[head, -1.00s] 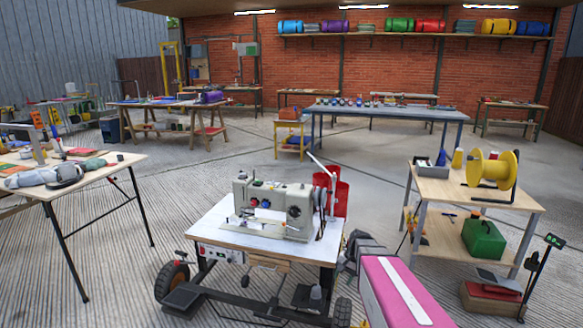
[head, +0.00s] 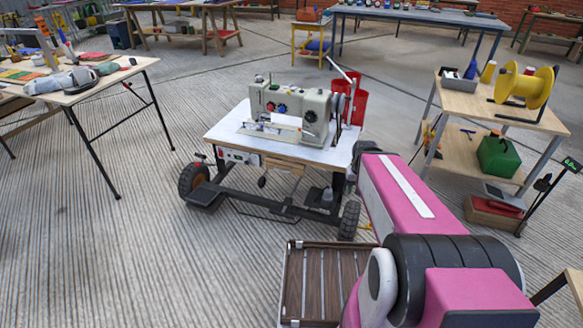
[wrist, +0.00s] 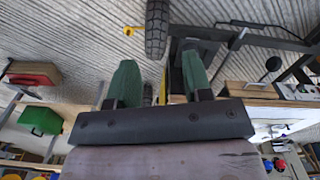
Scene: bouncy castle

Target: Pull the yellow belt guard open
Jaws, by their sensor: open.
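The sewing machine (head: 295,108) stands on a white-topped wheeled cart (head: 225,133) in the head view. A narrow upright yellow strip (wrist: 177,82), probably the yellow belt guard, shows between my green fingers in the wrist view, beyond them near the cart's dark frame. I cannot tell its hinge side or whether it is open. The guard is not clear in the head view, where my pink arm covers the cart's right end. My gripper (wrist: 159,84) is open, its fingers apart with nothing visibly held. The wrist picture is upside down.
The cart's wheel (wrist: 156,28) is close to my gripper. A red bucket (head: 358,103) is behind the cart. A shelf table (head: 465,100) with a yellow spool (head: 525,86) and a green box (head: 498,156) stands right. A table (head: 95,88) stands left. Floor between is clear.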

